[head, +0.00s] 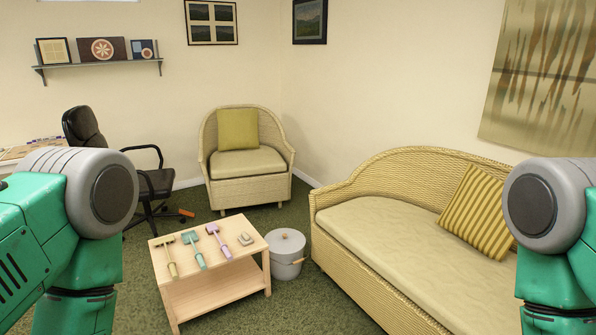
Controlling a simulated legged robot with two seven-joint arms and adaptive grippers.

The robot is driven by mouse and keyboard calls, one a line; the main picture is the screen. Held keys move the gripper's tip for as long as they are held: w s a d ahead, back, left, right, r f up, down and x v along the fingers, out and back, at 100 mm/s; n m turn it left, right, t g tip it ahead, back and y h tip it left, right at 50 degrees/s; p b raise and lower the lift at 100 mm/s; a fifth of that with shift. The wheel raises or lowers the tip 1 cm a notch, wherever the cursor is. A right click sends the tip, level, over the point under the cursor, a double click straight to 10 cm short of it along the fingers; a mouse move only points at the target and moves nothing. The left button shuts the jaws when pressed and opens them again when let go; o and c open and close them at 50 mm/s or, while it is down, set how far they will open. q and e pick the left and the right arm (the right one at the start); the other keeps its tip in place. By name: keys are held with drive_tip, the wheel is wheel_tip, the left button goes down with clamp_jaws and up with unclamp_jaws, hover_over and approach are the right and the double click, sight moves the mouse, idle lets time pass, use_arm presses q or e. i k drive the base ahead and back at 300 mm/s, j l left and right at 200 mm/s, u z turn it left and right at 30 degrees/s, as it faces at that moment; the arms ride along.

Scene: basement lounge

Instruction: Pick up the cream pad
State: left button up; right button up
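A small cream pad (245,239) lies on the top of the low light-wood table (176,294), near its right side. It is small in the picture, and its exact shape is hard to tell. Parts of both my green and grey arms show at the left and right edges of the head view. Neither gripper is in view, so I cannot see how they stand relative to the pad.
Yellow (167,257), teal (194,250) and purple (219,242) long-handled tools lie beside the pad. A grey lidded bin (285,262) stands right of the table, before a wicker sofa (360,262). A wicker armchair (250,190) and black office chair (86,132) stand behind.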

sight(245, 240)
drive_tip(key=i+j+z, duration=0.15)
drive_tip(key=i+j, duration=0.4)
drive_tip(key=i+j+z, duration=0.2)
drive_tip(key=i+j, duration=0.35)
drive_tip(key=i+j+z, duration=0.15)
drive_tip(key=i+j, duration=0.35)
drive_tip(key=j, duration=0.25)
drive_tip(key=i+j+z, duration=0.3)
drive_tip(key=i+j, duration=0.7)
